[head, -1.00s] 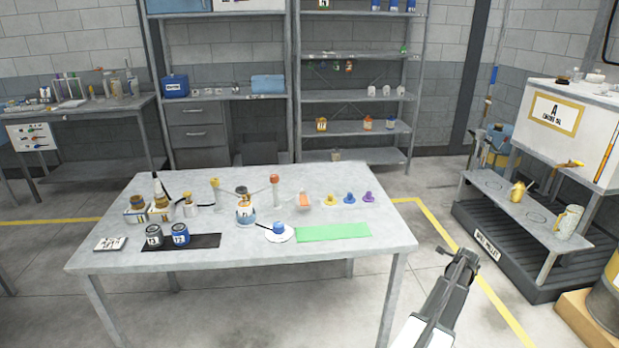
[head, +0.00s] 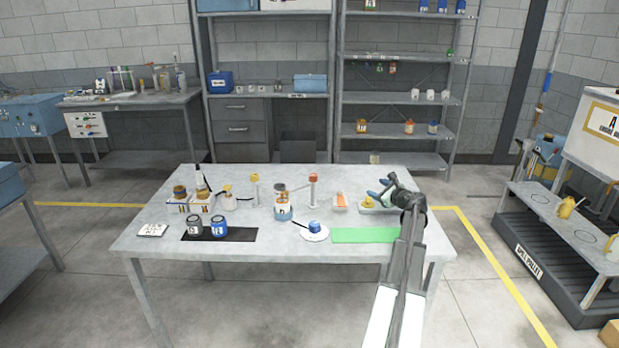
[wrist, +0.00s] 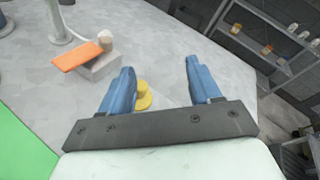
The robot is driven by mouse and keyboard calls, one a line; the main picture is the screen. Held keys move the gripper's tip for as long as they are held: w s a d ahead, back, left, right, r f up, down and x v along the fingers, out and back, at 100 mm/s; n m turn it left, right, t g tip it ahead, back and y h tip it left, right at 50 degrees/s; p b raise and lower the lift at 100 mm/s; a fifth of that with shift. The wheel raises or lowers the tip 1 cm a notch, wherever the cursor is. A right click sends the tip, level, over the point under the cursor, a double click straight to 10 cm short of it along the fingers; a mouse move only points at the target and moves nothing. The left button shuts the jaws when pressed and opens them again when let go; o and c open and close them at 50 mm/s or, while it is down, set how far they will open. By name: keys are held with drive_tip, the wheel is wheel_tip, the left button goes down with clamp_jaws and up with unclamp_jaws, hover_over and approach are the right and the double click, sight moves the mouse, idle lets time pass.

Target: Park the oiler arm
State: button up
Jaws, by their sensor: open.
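I take this for the oiler arm. A second post with a yellow knob (head: 254,178) stands further left. My gripper (head: 379,189) is open and empty over the table's right part, right of the orange-topped block (head: 340,201). In the wrist view my blue fingers (wrist: 158,85) are apart, with a yellow knobbed piece (wrist: 143,97) beyond and beside the left finger.
A green mat (head: 362,236) lies at the table's front right. A white dish (head: 314,234) with a blue-capped piece sits left of it. Two jars (head: 207,227) stand on a black mat. Several bottles stand at back left.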

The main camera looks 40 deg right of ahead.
drive_tip(key=w+a+r+t+y, duration=0.25)
drive_tip(key=w+a+y, duration=0.45)
drive_tip(key=w+a, duration=0.75)
drive_tip(key=w, duration=0.8)
drive_tip(key=shift+w+m+t, duration=0.25)
drive_tip(key=shift+m+t, duration=0.1)
drive_tip(key=shift+m, duration=0.05)
drive_tip(key=shift+f, duration=0.1)
drive_tip(key=shift+c, duration=0.4)
clamp_jaws()
